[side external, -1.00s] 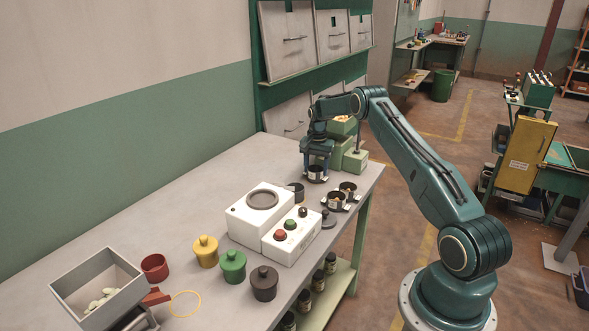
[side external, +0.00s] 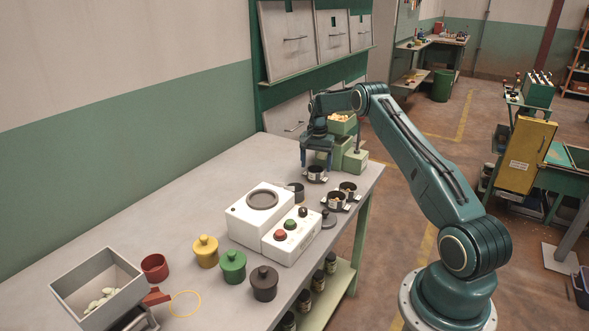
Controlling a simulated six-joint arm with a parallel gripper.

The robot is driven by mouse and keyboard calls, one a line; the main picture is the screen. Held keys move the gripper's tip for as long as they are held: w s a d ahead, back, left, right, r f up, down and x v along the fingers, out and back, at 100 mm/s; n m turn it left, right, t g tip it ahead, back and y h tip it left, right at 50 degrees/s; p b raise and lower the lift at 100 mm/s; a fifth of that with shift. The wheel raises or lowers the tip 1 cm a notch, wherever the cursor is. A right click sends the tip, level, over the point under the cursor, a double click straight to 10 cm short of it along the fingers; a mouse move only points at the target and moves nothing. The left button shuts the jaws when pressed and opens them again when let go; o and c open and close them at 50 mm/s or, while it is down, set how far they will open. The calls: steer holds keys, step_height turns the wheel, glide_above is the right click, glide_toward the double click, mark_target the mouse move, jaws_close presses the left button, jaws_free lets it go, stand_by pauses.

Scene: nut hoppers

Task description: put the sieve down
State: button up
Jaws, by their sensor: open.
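A small dark round cup, which looks like the sieve (side external: 316,174), stands upright on a pale base at the far end of the bench (side external: 180,215). My gripper (side external: 317,162) points down just above it. Its jaws are open, with one finger to each side of the cup's rim and nothing between them. Whether a finger still touches the rim is too small to tell.
Two similar dark cups (side external: 336,200) with light contents stand to the right, and another dark cup (side external: 297,190) to the left. A green hopper (side external: 342,124) stands behind my gripper. A white machine (side external: 262,212) with buttons sits nearer.

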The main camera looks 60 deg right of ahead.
step_height(320, 180, up, 10)
steer(key=shift+r, duration=0.2)
stand_by(0.8)
steer(key=s+a+r+n+t+h, duration=0.1)
steer(key=s+a+r+n, duration=0.3)
steer(key=a+r, duration=0.7)
steer(key=s+a+r+n+t, duration=0.2)
steer(key=s+a+r+n, duration=0.15)
steer(key=a+r, duration=0.85)
steer(key=s+a+n+t, duration=0.1)
steer(key=s+a+n, duration=0.3)
steer(key=s+a, duration=0.85)
steer(key=s+a+f+n+t+y, duration=0.1)
steer(key=s+a+f+n, duration=0.3)
steer(key=s, duration=0.7)
step_height(320, 180, down, 2)
steer(key=shift+s+a+f+t, duration=0.15)
steer(key=shift+a+t, duration=0.15)
steer(key=shift+a, duration=0.3)
